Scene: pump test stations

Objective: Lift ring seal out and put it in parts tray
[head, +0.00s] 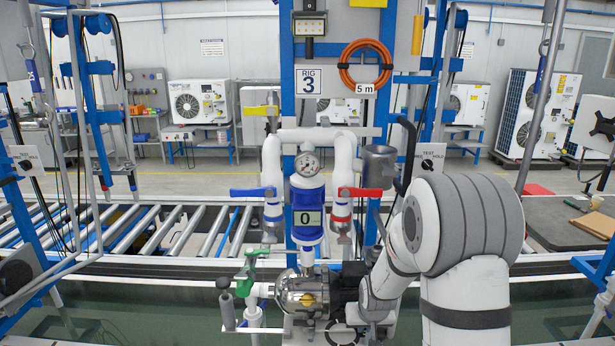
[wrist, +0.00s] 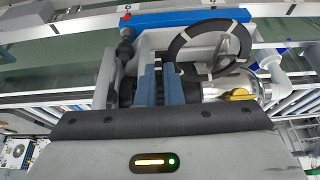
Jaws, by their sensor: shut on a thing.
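A black ring, which I take as the ring seal (wrist: 173,49), shows upright of my gripper's fingertips in the wrist view, with pale spoke-like bars across its opening. In the head view a black ring (head: 340,334) shows low in front of the pump, cut off by the lower edge. My gripper (wrist: 160,72) has its two blue-grey fingers close together, with dark material between them at the ring's left edge. The exact contact is hard to see. In the head view my arm hides most of the gripper. I cannot make out a parts tray with certainty.
The shiny metal pump (head: 302,293) stands close beside my gripper, with a green-handled valve (head: 252,262) to its left. The blue rig post with a gauge (head: 307,164) rises behind. A roller conveyor (head: 150,230) runs behind at left. A dark-topped table (head: 560,222) stands at right.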

